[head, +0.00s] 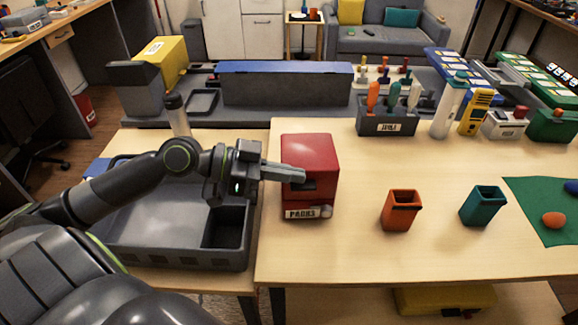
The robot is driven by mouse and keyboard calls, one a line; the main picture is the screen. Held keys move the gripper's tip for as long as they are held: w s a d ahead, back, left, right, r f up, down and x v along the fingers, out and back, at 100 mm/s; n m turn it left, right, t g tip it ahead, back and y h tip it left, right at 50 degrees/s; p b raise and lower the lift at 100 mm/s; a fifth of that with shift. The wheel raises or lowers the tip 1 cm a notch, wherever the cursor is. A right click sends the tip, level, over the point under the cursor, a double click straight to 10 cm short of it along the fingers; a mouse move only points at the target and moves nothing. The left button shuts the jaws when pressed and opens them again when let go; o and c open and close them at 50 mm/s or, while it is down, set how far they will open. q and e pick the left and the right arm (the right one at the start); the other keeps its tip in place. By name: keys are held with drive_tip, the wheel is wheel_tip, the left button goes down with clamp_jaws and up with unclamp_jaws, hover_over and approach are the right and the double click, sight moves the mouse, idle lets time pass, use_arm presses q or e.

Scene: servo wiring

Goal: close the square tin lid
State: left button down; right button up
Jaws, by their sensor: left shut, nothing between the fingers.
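The square tin (320,203) is a red box with a white label on its front, standing near the left edge of the wooden table. Its red lid (308,150) is at the top and back of the tin. A dark area shows below the lid beside my fingers, and I cannot tell exactly how far the lid is open. My left gripper (300,178) comes in from the left with its fingers shut and empty. The fingertips overlap the tin in the picture and hide part of it; contact is unclear. My right gripper is out of view.
An orange cup (402,211) and a teal cup (482,206) stand right of the tin. A tool holder (386,128) stands behind. A grey tray (165,255) lies under my left arm. A green mat (545,195) is far right. The table front is clear.

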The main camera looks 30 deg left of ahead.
use_arm(q)
drive_tip(key=shift+s+d+f+b, duration=0.15)
drive_tip(key=shift+f+b, duration=0.1)
drive_tip(key=shift+f, duration=0.15)
drive_tip(key=shift+s+d+f+b, duration=0.1)
drive_tip(key=shift+s+f+b, duration=0.1)
drive_tip(key=shift+f, duration=0.2)
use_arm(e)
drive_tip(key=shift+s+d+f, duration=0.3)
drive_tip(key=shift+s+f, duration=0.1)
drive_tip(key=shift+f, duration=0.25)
use_arm(q)
drive_tip(key=shift+r, duration=0.1)
wheel_tip(320, 180, up, 4)
drive_tip(key=p, duration=0.3)
drive_tip(key=shift+w+r, duration=0.1)
drive_tip(key=p+v, duration=1)
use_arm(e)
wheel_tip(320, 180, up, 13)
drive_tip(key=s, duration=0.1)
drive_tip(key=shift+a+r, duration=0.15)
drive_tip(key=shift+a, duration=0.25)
